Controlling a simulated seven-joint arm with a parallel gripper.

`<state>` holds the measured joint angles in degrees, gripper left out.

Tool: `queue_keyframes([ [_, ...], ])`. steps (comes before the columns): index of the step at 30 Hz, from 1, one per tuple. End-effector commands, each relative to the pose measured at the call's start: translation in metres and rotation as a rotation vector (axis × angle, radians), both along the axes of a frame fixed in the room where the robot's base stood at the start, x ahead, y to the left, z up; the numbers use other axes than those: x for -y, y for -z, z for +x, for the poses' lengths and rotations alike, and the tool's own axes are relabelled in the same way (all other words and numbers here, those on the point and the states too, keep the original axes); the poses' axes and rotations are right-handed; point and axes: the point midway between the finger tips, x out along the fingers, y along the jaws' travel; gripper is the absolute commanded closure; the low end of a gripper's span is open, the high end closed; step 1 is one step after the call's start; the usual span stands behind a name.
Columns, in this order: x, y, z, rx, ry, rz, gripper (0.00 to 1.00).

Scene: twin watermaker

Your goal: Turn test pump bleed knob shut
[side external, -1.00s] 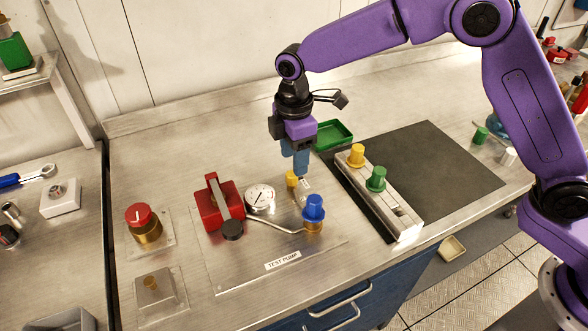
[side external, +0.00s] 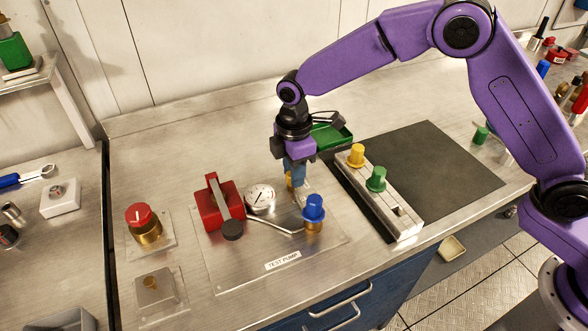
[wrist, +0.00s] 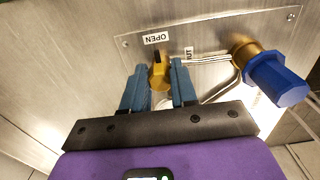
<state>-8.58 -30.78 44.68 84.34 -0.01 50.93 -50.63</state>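The bleed knob (wrist: 159,76) is a small yellow knob with a dark pointer mark, on the metal test pump plate (wrist: 215,42). In the wrist view the mark points toward the OPEN label (wrist: 156,38); a second label (wrist: 188,52) is partly hidden. My gripper (wrist: 158,72) is open, with one blue finger on each side of the knob and small gaps showing. In the side view my gripper (side external: 296,182) is low over the plate and partly hides the yellow knob (side external: 289,181). Whether a finger touches the knob is unclear.
A blue-capped brass fitting (side external: 313,208) stands close in front of my gripper. A round gauge (side external: 260,197) and a red pump body (side external: 218,203) with a black-ended lever are to the left. A grey rack (side external: 402,222) with yellow and green plugs stands right.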

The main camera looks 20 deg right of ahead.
Motion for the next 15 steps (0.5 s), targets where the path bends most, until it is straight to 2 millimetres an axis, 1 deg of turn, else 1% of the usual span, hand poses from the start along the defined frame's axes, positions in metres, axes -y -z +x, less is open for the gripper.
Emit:
queue_keyframes([
  [8,-0.0005,-0.0006,-0.001,-0.002,0.049,-0.001,1.0],
  [15,-0.0007,-0.0009,-0.0016,-0.001,0.199,-0.001,1.0],
])
